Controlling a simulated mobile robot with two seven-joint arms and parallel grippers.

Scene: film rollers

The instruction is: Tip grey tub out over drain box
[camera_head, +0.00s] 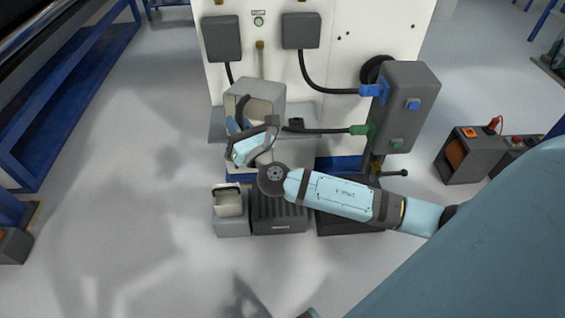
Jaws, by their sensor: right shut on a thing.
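The grey tub (272,92) is an open, box-shaped container at the grey shelf on the front of the white machine. Its pale inside shows from above. My right gripper (241,122) is at the tub's front left and is shut on it, near a dark curved part that looks like a handle. The gripper hides the tub's lower front, so I cannot tell whether it touches the shelf. Below, on the floor, stands a dark ribbed box (278,213), which may be the drain box; its label is too small to read. My left gripper is not in view.
A grey box (231,228) with a small pale container (228,203) stands left of the ribbed box. A black tray (345,221) lies to its right. A hose unit (408,105) with blue and green couplings juts from the machine. Open floor (120,190) lies left.

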